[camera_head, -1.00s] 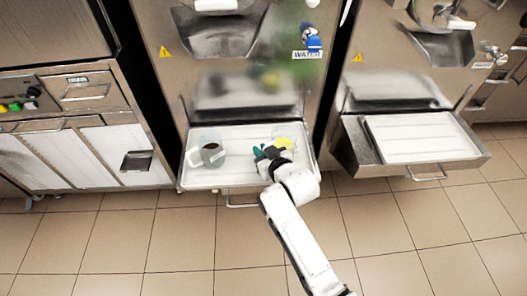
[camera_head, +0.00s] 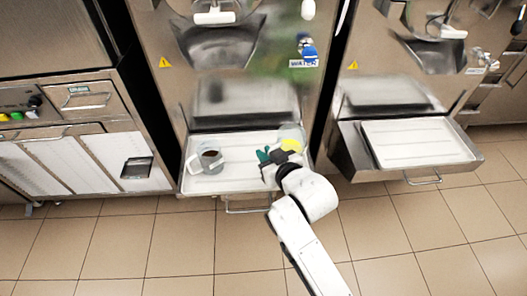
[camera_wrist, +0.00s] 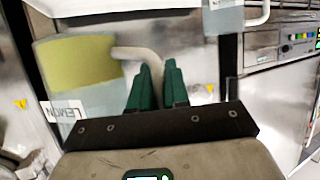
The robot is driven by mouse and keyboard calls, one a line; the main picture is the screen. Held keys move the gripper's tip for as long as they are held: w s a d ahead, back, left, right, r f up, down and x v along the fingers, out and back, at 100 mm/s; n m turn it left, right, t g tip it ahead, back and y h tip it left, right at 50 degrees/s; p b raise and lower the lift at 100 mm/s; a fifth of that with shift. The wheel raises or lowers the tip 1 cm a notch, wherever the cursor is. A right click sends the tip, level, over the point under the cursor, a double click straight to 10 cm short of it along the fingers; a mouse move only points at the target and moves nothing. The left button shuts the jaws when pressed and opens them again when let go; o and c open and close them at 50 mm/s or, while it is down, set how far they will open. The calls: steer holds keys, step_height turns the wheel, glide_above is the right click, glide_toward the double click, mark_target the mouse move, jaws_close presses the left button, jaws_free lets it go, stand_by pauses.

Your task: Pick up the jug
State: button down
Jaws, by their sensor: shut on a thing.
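A clear jug with yellow contents (camera_head: 291,138) is at the right back of the white drip tray (camera_head: 232,184). In the wrist view the jug (camera_wrist: 78,62) appears upside down, with a LEMON label and a pale handle (camera_wrist: 140,54). My gripper (camera_head: 268,156) is at the jug's front left. In the wrist view its green fingertips (camera_wrist: 160,80) are close together on the handle, partly hiding it. A gap seems to show between the jug and the tray edge, but how high it is held is unclear.
A second jug with brown contents (camera_head: 208,160) stands on the tray's left side. Its handle (camera_wrist: 258,14) shows in the wrist view. The machine front (camera_head: 245,100) rises close behind. Another white tray (camera_head: 418,144) stands right. The tiled floor in front is clear.

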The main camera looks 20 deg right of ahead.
steer(key=v, duration=0.8)
steer(key=shift+s+a+r+p, duration=0.25)
steer(key=shift+s+a+p, duration=0.1)
steer(key=shift+a, duration=0.4)
